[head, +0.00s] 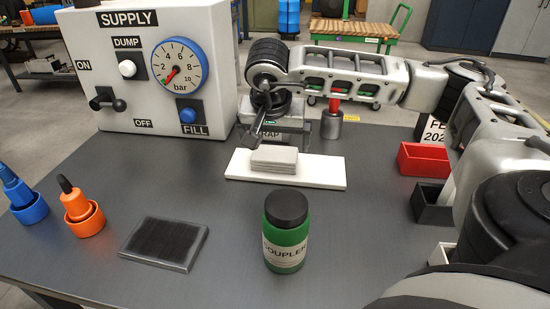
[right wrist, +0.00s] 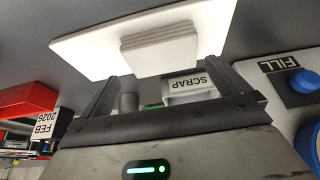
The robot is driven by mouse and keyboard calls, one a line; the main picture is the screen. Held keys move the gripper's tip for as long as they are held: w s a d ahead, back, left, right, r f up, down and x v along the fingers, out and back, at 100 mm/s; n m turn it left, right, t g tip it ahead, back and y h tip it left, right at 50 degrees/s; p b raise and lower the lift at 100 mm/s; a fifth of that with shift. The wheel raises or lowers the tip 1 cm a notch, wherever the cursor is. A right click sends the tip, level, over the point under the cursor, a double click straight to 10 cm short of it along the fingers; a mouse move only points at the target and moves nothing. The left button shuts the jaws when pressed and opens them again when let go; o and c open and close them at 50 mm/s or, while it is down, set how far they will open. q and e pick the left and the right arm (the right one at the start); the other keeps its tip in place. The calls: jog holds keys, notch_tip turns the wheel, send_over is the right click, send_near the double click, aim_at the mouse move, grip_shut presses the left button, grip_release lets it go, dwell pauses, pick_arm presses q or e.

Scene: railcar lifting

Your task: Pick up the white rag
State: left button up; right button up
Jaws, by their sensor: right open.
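The white rag (head: 274,160) is a folded, layered, pale grey-white stack. It lies flat on a white board (head: 322,178) on the dark table. In the right wrist view the rag (right wrist: 160,45) shows beyond the fingers, on the white board (right wrist: 90,45). My right gripper (head: 272,138) is just behind and above the rag in the head view. In the right wrist view the gripper (right wrist: 175,75) has its two fingers wide apart with nothing held between them. My left gripper is out of view.
A supply box (head: 150,65) with a gauge stands at the back left. A green coupler bottle (head: 287,232) stands in front of the board. A dark pad (head: 165,243) and orange cup (head: 84,218) are at left; a red bin (head: 423,159) is at right. A scrap label (right wrist: 188,83) lies beyond the fingers.

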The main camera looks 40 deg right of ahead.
aim_at(275, 153)
jog(key=x, duration=0.4)
jog(key=shift+w+f, duration=0.1)
jog(key=shift+f, duration=0.3)
jog(key=c, duration=0.7)
jog(key=shift+r, duration=0.15)
